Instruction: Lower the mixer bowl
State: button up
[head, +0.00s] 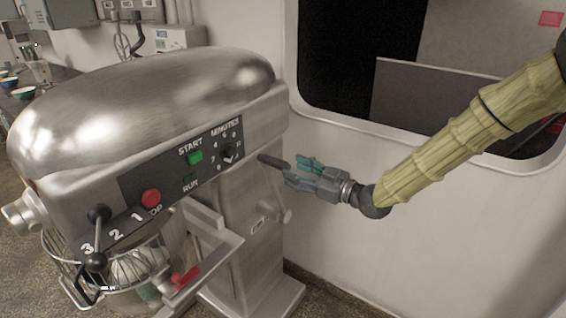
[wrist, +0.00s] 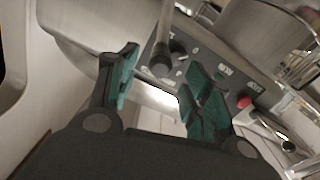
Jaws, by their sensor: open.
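The silver mixer (head: 140,100) fills the left of the head view. Its bowl is low at the left behind a wire guard (head: 65,265), and most of it is hidden. A dark lever handle (head: 272,160) sticks out from the mixer's right side, beside the minutes dial. My gripper (head: 296,171) is just right of this handle, open and empty. In the wrist view a rod with a dark end (wrist: 162,55) shows between and beyond the open fingers. I cannot tell whether any finger touches it.
The control panel has a green start button (head: 195,157), a red stop button (head: 150,197) and a gear lever (head: 98,238). A red handle (head: 185,278) is by the bowl support. A white wall with a dark window (head: 350,50) stands close behind my arm.

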aim_at(289, 168)
jog(key=shift+p+x, duration=0.8)
jog(key=shift+x, duration=1.9)
